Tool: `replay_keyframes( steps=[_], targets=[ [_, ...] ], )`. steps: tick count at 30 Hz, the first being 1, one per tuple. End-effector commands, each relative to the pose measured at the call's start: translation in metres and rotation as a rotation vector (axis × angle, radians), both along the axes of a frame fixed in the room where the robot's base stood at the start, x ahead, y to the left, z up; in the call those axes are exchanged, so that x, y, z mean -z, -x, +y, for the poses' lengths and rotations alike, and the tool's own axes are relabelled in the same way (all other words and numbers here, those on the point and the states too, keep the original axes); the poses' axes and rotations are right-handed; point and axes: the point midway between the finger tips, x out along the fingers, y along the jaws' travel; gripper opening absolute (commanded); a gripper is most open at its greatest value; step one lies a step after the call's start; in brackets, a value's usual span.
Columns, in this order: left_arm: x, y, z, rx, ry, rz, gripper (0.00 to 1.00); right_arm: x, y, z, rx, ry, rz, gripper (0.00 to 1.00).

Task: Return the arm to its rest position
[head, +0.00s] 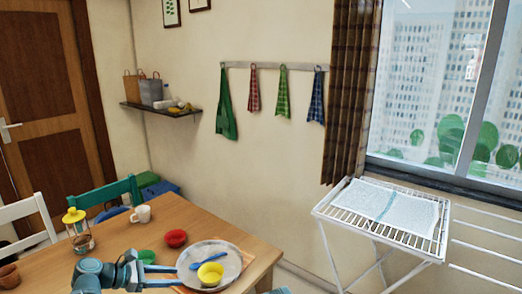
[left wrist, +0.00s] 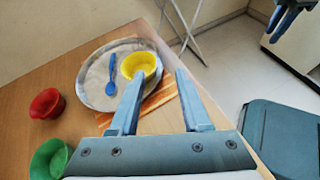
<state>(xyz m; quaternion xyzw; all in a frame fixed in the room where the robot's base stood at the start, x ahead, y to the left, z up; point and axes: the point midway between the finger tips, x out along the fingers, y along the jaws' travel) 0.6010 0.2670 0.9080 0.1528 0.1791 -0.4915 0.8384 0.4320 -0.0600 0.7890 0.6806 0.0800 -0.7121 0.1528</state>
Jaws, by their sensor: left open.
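My left gripper (head: 162,276) is low in the head view, over the wooden table near its front side. In the left wrist view the left gripper (left wrist: 160,82) has its two blue fingers apart, with nothing between them. They point towards a grey round plate (left wrist: 98,72) that holds a yellow bowl (left wrist: 139,65) and a blue spoon (left wrist: 112,75). What seems to be my right gripper (left wrist: 283,18) shows at the top right of the left wrist view, cut by the edge; its jaw state is unclear.
The table (head: 160,226) also bears a red bowl (head: 175,238), a green bowl (head: 147,257), a white mug (head: 141,214), a yellow-topped lantern (head: 77,230) and a brown clay pot (head: 9,276). A drying rack (head: 341,214) with a cloth stands right of the table, with floor between.

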Motion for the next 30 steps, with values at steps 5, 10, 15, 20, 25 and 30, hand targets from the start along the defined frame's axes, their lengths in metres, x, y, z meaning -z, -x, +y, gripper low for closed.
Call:
replay_keyframes(
  steps=[5,10,15,20,25,30],
  targets=[
    [0.022,0.008,-0.029,0.104,-0.101,-0.031,0.47,0.008,0.000,0.000,0.000,0.000,0.000,0.33],
    [0.051,0.020,-0.065,0.262,-0.242,-0.084,0.47,0.018,0.001,0.000,0.000,0.000,0.000,0.33],
    [0.090,0.043,-0.108,0.502,-0.427,-0.167,0.47,0.031,0.001,0.000,0.000,0.000,0.000,0.33],
    [0.139,0.081,-0.157,0.882,-0.664,-0.300,0.47,0.051,0.001,0.000,0.000,0.000,0.000,0.33],
    [0.179,0.121,-0.187,1.330,-0.881,-0.459,0.47,0.069,0.001,0.000,0.000,0.000,0.000,0.33],
    [0.198,0.143,-0.198,1.644,-0.999,-0.562,0.47,0.079,0.001,0.000,-0.001,0.000,0.000,0.33]
  ],
)
